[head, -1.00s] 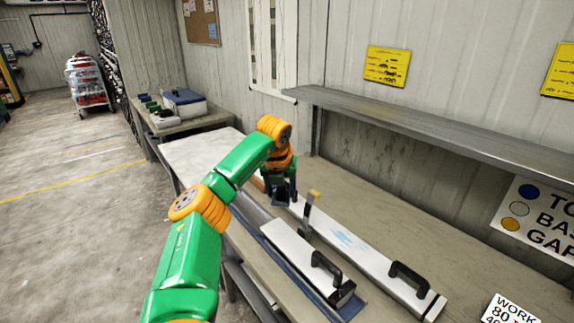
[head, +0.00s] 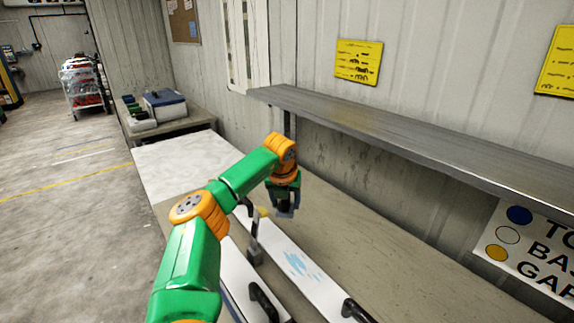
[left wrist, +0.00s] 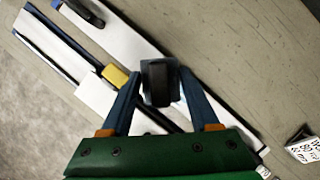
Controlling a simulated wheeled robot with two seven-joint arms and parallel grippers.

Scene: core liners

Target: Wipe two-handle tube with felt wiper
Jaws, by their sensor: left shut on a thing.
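The two-handle tube (head: 322,289) is a long white bar on the bench with a pale blue smear (head: 297,263). One black handle (head: 357,311) is at its near end, another (head: 243,208) towards its far end. The tube also shows in the left wrist view (left wrist: 135,38). My left gripper (head: 286,212) is over the far part of the tube, seemingly above it. In the left wrist view it is shut on a dark block (left wrist: 159,82), which looks like the felt wiper. Whether the block touches the tube I cannot tell. My right gripper is not in view.
A yellow-tipped upright lever (head: 255,238) stands close to the gripper, beside the tube. A shorter white bar with a black handle (head: 264,301) lies in front. A metal shelf (head: 390,130) overhangs the bench's back. Bare bench (head: 375,255) lies right of the tube.

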